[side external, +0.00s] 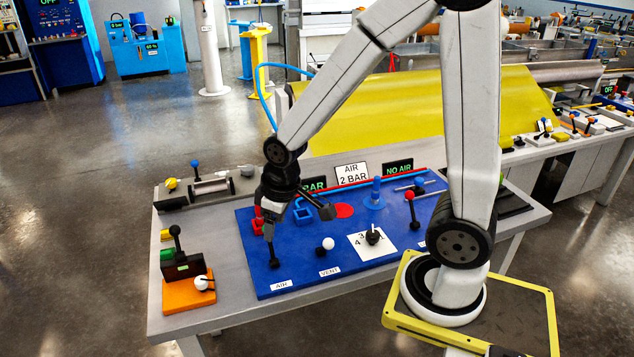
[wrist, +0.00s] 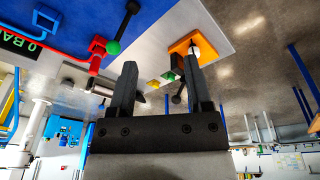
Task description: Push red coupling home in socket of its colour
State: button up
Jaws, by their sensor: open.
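A red part with a square loop (wrist: 97,46) is at upper left in the wrist view, off to the left of my fingers. In the side view a red part (side external: 257,223) stands at the left of the blue board, partly behind my gripper. I cannot tell whether it is the coupling, its socket or both. A blue square-looped part (side external: 302,212) stands just to its right.
The blue board (side external: 300,279) carries a red disc (side external: 344,210), a blue post (side external: 376,194), a red-ball lever (side external: 410,205), a white-ball lever (side external: 327,244) and a dial plate (side external: 358,249). An orange block (side external: 183,297) with a black lever stands left of the board.

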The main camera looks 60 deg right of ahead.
jog(key=shift+m, duration=0.7)
jog(key=s, duration=0.1)
jog(key=s+a, duration=0.1)
jog(key=s, duration=0.2)
jog(key=shift+a+f, duration=0.35)
jog(key=shift+f, duration=0.05)
